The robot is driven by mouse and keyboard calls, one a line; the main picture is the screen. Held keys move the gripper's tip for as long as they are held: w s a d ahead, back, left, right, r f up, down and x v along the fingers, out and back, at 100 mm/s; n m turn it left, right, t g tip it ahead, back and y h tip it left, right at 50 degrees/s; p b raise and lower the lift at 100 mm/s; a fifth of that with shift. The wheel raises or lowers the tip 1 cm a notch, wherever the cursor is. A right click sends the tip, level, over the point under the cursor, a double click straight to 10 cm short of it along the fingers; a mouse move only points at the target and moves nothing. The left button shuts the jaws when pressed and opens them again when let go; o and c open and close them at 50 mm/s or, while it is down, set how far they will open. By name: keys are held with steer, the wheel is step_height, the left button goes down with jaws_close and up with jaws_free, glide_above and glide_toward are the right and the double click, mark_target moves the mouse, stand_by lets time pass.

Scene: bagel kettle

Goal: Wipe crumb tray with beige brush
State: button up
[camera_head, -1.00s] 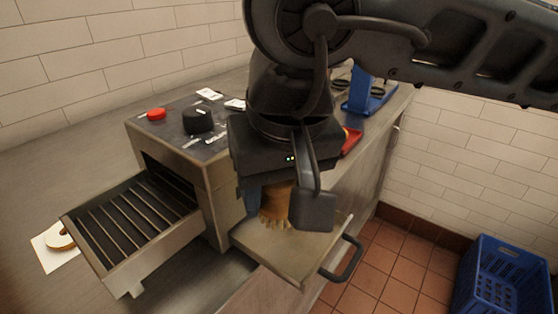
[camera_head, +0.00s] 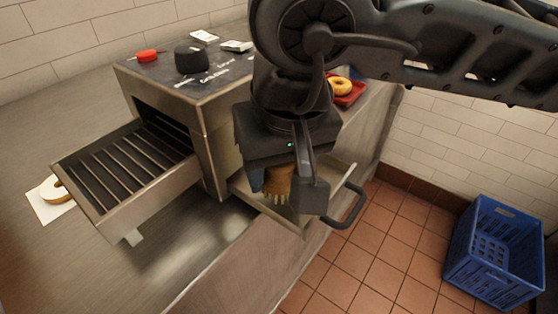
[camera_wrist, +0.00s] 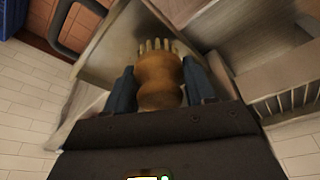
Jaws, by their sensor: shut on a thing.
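The beige brush (camera_head: 279,183) is gripped in my gripper (camera_head: 285,185), bristles pointing down. In the wrist view the brush (camera_wrist: 158,80) sits between the two blue-grey fingers of my gripper (camera_wrist: 160,88), its pale bristles at the far end over metal. The crumb tray (camera_head: 337,178) is a metal tray with a dark handle (camera_head: 347,207), pulled out of the toaster's end. It also shows in the wrist view (camera_wrist: 112,45). The brush is over the tray; whether the bristles touch it I cannot tell. My gripper and arm hide part of the tray.
The conveyor toaster (camera_head: 205,95) stands on the metal counter (camera_head: 190,260), its slatted rack (camera_head: 120,170) sticking out left. A bagel on paper (camera_head: 55,192) lies left. A red tray (camera_head: 352,95) with a bagel (camera_head: 340,86) is behind my arm. A blue crate (camera_head: 495,250) stands on the floor.

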steer(key=shift+f+b, duration=0.4)
steer(key=shift+b, duration=0.15)
stand_by(0.5)
steer(key=shift+w+d+r+b, duration=0.1)
steer(key=shift+w+d+b, duration=0.5)
steer(key=shift+w, duration=0.2)
steer(key=shift+w+d+b, duration=0.6)
steer(key=shift+w, duration=0.15)
steer(key=shift+w+d+f+b, duration=0.2)
steer(key=shift+w+d+b, duration=0.85)
steer(key=shift+w, duration=0.3)
steer(key=shift+w+d+b, duration=0.15)
steer(key=shift+w+b, duration=0.05)
steer(key=shift+b, duration=0.1)
steer(key=shift+r, duration=0.1)
steer(key=shift+s+a+f+b, duration=0.1)
steer(key=shift+s+a+b, duration=0.65)
steer(key=shift+s, duration=0.3)
steer(key=shift+s+a+f+b, duration=0.1)
steer(key=shift+s+a+b, duration=0.4)
steer(key=shift+s+a, duration=0.45)
steer(key=shift+s+a+b, duration=0.65)
steer(key=shift+s+a, duration=0.1)
steer(key=shift+s, duration=0.35)
